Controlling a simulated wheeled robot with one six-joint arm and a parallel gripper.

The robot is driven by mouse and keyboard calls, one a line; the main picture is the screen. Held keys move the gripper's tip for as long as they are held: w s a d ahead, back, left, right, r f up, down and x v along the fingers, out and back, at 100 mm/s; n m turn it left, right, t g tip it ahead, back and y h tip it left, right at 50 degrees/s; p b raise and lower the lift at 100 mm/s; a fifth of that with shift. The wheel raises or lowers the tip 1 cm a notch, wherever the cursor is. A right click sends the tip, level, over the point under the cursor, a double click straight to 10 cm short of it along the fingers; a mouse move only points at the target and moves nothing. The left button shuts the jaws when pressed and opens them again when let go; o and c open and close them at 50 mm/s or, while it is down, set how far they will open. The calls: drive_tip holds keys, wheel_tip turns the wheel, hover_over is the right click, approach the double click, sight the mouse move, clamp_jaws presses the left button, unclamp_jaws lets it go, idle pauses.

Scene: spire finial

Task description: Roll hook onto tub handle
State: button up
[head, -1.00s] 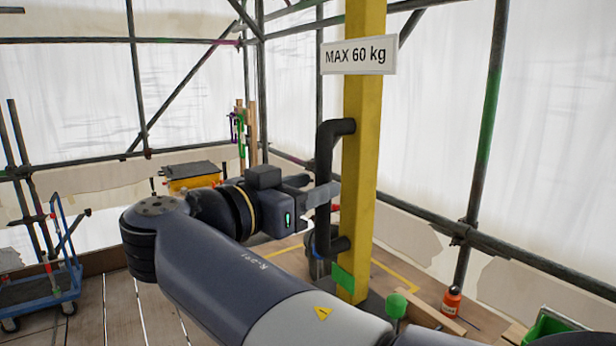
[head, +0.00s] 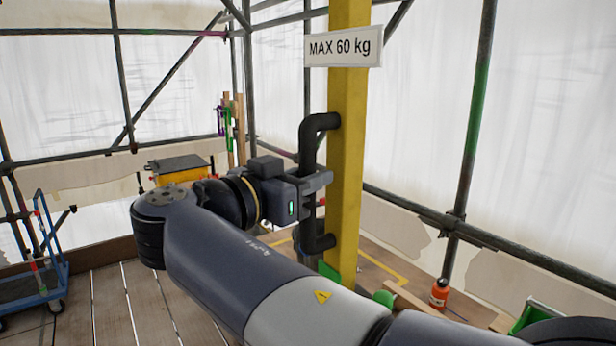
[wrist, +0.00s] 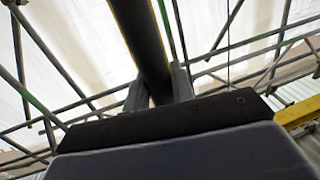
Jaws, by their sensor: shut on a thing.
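My gripper (head: 318,181) is at the yellow post (head: 344,150), with its jaws closed around the upright part of a black bar handle (head: 308,148) fixed to the post's left side. In the wrist view, the dark bar (wrist: 142,45) runs down between the two grey fingers of my gripper (wrist: 160,88). I cannot make out a hook or a tub handle in these frames.
A "MAX 60 kg" sign (head: 342,47) is on the post. A blue trolley (head: 35,270) stands at left. A yellow box (head: 180,168) is behind my arm. An orange bottle (head: 439,293) and a green container (head: 540,318) are at right. Scaffold tubes (head: 470,120) surround the deck.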

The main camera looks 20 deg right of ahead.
clamp_jaws()
drive_tip(key=shift+w, duration=0.15)
drive_tip(key=w+a, duration=0.4)
drive_tip(key=w, duration=0.8)
drive_tip(key=o, duration=0.8)
unclamp_jaws()
drive_tip(key=shift+o, duration=0.2)
drive_tip(key=shift+a, duration=0.1)
